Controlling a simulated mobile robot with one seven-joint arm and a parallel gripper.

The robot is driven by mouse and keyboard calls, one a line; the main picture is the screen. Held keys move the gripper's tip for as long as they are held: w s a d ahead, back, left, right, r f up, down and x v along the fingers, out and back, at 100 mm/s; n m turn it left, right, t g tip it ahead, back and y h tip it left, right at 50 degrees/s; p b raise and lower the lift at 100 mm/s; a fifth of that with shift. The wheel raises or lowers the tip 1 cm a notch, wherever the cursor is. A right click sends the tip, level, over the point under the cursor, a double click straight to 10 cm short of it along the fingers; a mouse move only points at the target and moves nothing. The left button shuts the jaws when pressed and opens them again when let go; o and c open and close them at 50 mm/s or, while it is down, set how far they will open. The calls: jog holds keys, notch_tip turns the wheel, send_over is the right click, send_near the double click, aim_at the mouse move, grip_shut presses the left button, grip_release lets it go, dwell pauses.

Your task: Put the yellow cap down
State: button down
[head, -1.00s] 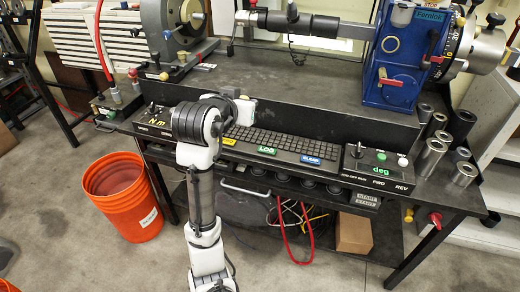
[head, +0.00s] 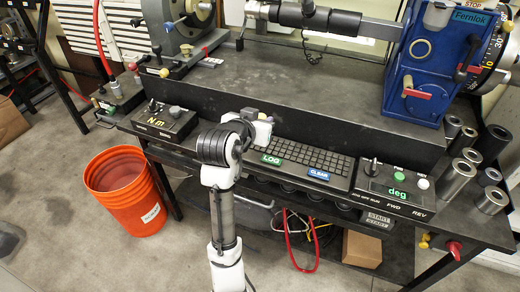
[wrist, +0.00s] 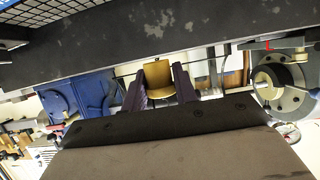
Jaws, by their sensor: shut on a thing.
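The yellow cap (wrist: 158,78) sits between the two dark fingers of my gripper (wrist: 160,86) in the wrist view. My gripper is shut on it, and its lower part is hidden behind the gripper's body. In the head view, my gripper (head: 258,122) is over the left end of the keyboard, at the bench's front. I cannot tell the cap's height above the bench.
The black bench (head: 290,85) has a broad clear top behind a raised front edge. A blue machine (head: 412,75) stands at the right, with metal cylinders (head: 457,178) beside it. The Nm box (head: 165,122) is left of the keyboard (head: 315,160). An orange bucket (head: 125,195) stands on the floor.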

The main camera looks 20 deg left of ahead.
aim_at(260, 161)
notch_tip(260, 161, down, 10)
jog(key=shift+f, duration=0.15)
dwell(0.3)
jog(key=shift+f+b, duration=0.4)
jog(key=shift+f, duration=0.25)
jog(key=c, duration=1.1)
grip_release()
jog(key=shift+r, duration=0.1)
jog(key=shift+r, duration=0.25)
jog(key=v, duration=1.2)
jog(key=shift+r+b, duration=0.3)
jog(key=shift+r, duration=0.1)
